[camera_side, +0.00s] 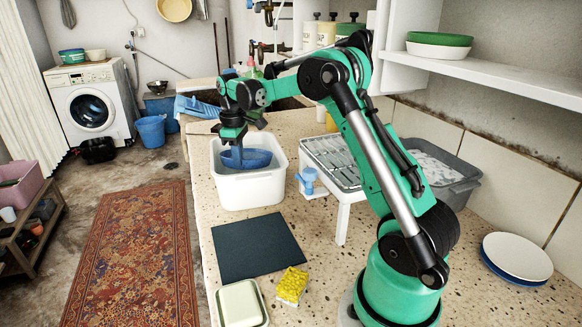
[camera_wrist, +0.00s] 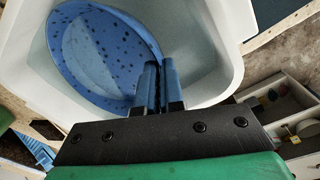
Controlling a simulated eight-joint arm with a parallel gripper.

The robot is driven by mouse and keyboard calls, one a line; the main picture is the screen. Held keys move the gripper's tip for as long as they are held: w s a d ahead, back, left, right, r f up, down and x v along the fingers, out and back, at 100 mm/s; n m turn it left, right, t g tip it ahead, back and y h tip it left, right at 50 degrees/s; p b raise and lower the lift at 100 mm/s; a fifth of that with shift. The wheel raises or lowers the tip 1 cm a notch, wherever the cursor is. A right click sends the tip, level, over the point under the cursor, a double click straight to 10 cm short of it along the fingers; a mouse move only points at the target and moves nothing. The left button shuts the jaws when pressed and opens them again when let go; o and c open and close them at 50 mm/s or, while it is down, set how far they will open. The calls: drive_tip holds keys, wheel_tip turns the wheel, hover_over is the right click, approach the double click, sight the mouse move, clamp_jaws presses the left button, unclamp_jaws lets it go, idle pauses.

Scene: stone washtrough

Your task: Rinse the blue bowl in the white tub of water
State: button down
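The blue bowl (camera_side: 256,159) is at the white tub (camera_side: 250,191), within its opening, its upper part near rim level. The wrist view shows the bowl's inside (camera_wrist: 95,55) with many dark specks, and the tub's pale wall (camera_wrist: 215,60) around it. My gripper (camera_side: 232,155) points down over the tub's left part. In the wrist view my gripper's blue fingers (camera_wrist: 158,70) are close together at the bowl's rim and look shut on it. The bowl's underside is hidden, and I cannot tell whether it touches the water.
Right of the tub stand a white-legged drying rack (camera_side: 335,165) and a blue-handled brush (camera_side: 309,180). A grey basin with suds (camera_side: 460,185) is behind my arm. A dark mat (camera_side: 255,246), a yellow sponge (camera_side: 292,285) and a pale soap dish (camera_side: 242,304) lie nearer.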

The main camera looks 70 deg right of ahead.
drive_tip(key=shift+r, duration=4.35)
drive_tip(key=shift+r, duration=2)
